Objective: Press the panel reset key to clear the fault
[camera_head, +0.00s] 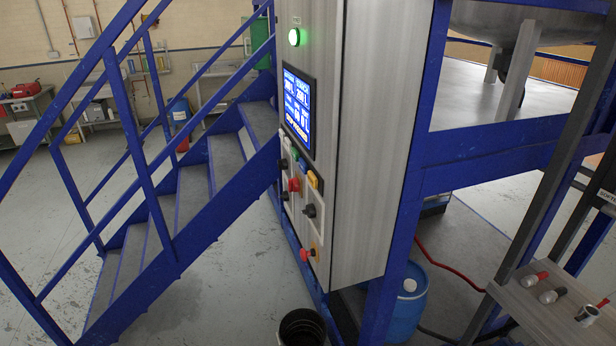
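The control panel is on the narrow face of a tall grey cabinet (375,130) in the middle of the head view. A lit blue screen (298,108) sits on it, with a glowing green lamp (294,37) above. Below the screen are a blue key (302,165), a yellow key (313,180), a red button (293,185), a black knob (309,211) and a lower red knob (305,255). The key labels are too small to read, so I cannot tell which is the reset key. Neither of my grippers is in view.
Blue-railed stairs (190,200) stand left of the cabinet. A dark open-topped round container (303,328) is at the bottom edge, below the panel. A blue drum (408,305) stands right of it. A bench (540,310) with small items is at lower right. The left floor is open.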

